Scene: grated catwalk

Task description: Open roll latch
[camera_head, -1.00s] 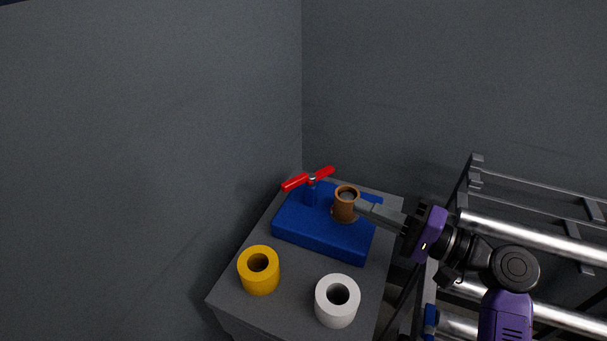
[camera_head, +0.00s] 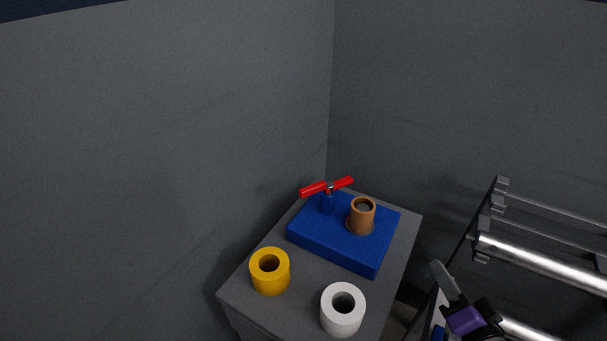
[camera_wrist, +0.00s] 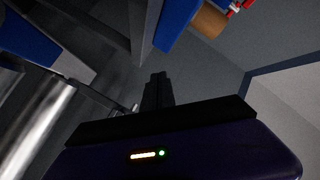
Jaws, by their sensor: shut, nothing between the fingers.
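The latch is a red two-armed handle (camera_head: 340,184) on a short blue post, rising from the back left of a blue block (camera_head: 330,243). A brown roll (camera_head: 360,217) stands upright on the block, right of the handle. My gripper (camera_head: 437,267) is shut and empty, to the right of the block and apart from it. In the wrist view, the shut fingers (camera_wrist: 158,80) point at empty space; the blue block (camera_wrist: 172,25), brown roll (camera_wrist: 209,20) and part of the red handle (camera_wrist: 236,6) show at the top.
The block sits on a grey table (camera_head: 306,284). A yellow roll (camera_head: 270,271) and a white roll (camera_head: 342,309) stand at its front. Grey walls close the left and back. Metal rails (camera_head: 540,264) run on the right.

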